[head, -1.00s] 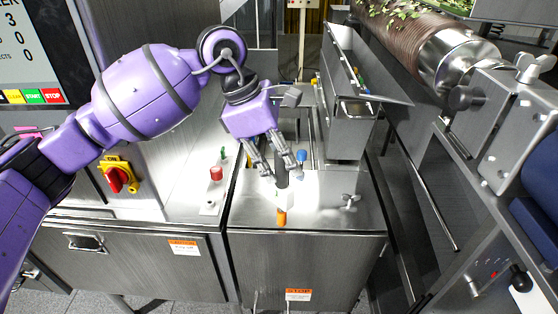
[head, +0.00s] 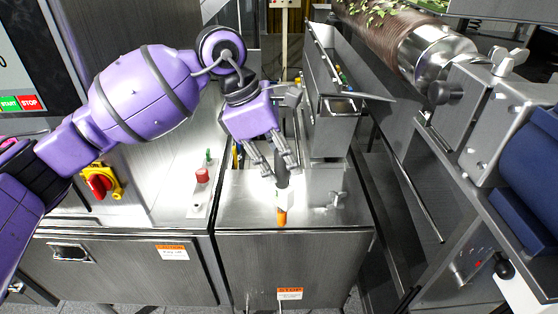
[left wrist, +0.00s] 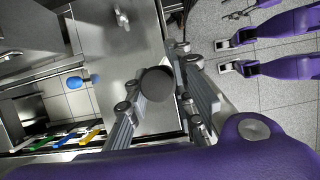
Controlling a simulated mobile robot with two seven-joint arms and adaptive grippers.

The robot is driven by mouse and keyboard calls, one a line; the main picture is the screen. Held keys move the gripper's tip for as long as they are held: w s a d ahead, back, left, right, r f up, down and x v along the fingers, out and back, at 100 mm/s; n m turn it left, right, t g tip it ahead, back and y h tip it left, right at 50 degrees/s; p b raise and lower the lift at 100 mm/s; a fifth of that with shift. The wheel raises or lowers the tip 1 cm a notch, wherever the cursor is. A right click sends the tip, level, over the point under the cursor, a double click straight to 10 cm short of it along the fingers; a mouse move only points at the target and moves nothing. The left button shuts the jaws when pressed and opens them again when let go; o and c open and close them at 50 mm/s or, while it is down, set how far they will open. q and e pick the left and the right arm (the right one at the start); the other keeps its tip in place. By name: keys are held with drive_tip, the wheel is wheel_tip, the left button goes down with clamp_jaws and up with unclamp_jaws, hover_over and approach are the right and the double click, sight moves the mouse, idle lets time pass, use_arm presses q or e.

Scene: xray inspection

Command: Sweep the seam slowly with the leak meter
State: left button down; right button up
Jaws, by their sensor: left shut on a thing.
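My left gripper (head: 281,170) is shut on a dark cylindrical tool with an orange tip (head: 282,217), which I take to be the leak meter. It is held nearly upright with the orange tip down, by the front edge of the steel cabinet top (head: 240,210). I cannot tell whether the tip touches the steel. In the left wrist view the round dark end of the meter (left wrist: 157,83) sits between the two fingers. Which joint is the seam is not clear. My right gripper cannot be made out.
A wing knob (head: 337,200) stands on the cabinet top right of the meter. A red button (head: 202,175) and red-yellow switch (head: 101,182) are at left. A steel bin (head: 332,135) stands behind; a conveyor roller (head: 435,55) is at right.

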use_arm(q)
drive_tip(key=shift+d, duration=1.65)
drive_tip(key=shift+d, duration=1.35)
use_arm(e)
drive_tip(key=shift+s+f, duration=0.1)
use_arm(q)
drive_tip(key=shift+d, duration=0.1)
drive_tip(key=shift+d+r, duration=0.1)
drive_tip(key=shift+d, duration=1.3)
